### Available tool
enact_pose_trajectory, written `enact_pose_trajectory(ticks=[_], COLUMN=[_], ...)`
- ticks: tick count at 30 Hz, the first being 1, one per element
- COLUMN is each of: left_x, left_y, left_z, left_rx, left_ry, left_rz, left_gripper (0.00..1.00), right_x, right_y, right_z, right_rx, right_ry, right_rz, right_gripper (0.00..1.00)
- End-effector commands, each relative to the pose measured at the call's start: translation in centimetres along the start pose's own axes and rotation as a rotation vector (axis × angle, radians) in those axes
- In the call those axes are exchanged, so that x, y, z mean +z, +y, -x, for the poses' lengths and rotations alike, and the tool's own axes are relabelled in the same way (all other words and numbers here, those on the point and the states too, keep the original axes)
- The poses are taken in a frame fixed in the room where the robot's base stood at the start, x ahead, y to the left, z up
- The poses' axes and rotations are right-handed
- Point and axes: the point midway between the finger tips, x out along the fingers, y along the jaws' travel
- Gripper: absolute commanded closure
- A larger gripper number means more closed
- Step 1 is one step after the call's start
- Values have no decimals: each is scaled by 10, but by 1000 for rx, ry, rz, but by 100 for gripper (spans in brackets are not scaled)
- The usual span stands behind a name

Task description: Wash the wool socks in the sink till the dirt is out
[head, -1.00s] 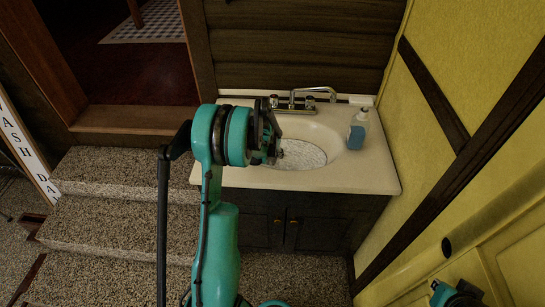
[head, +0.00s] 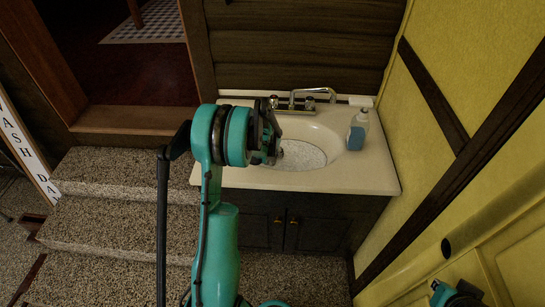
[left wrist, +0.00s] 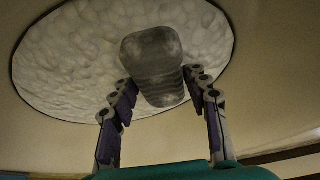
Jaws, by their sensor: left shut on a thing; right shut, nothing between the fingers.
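The white oval sink (head: 332,136) is filled with pale, lumpy suds. A grey bundle with a ribbed part, seemingly the wool socks (left wrist: 152,62), is at the suds in the left wrist view. Paler and darker patches show on it. My left gripper (left wrist: 158,88) is shut on the bundle, with a finger on either side. In the head view my left gripper (head: 272,145) is over the left part of the sink, and its wrist hides the socks. My right gripper (head: 462,296) is shut and empty, low at the right, away from the sink.
A chrome faucet (head: 318,91) stands behind the sink. A soap bottle with blue liquid (head: 357,132) stands on the counter (head: 372,178) at the sink's right. Speckled steps (head: 120,210) lie to the left. A yellow wall (head: 440,60) bounds the right side.

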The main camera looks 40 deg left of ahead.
Motion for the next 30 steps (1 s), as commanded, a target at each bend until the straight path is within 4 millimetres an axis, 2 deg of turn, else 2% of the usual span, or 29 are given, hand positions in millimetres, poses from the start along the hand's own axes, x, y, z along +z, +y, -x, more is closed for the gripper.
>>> enact_pose_trajectory(ticks=[8,16,23,30], left_x=[6,6,0,0], left_y=[0,0,0,0], left_z=[-15,-13,2,1], left_rx=[0,1,1,0], left_ry=[1,0,0,0], left_rz=[0,1,1,0], left_gripper=[84,84,84,84], right_x=[6,5,-1,0], right_y=[0,0,0,0], right_z=[-8,-7,1,1], right_rx=[0,0,0,0], right_ry=[0,0,0,0], right_rz=[0,0,0,0], right_gripper=[100,100,100,100])
